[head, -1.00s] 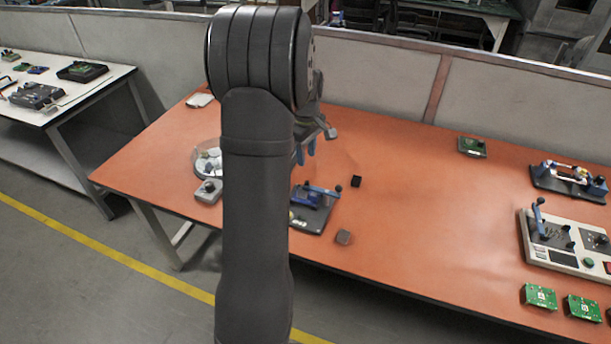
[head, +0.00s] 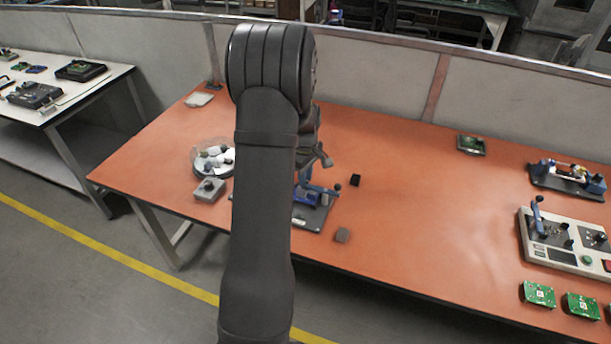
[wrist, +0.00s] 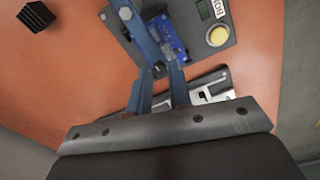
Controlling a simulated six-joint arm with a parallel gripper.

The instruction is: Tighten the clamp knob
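The blue clamp fixture (head: 309,198) stands on a dark plate near the table's front edge, partly behind my arm. In the head view the fingertips are largely hidden behind my arm.
A grey box with a knob (head: 209,189) and a round tray of parts (head: 198,148) stand left. The table's middle is clear; a control panel (head: 557,243) stands right.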

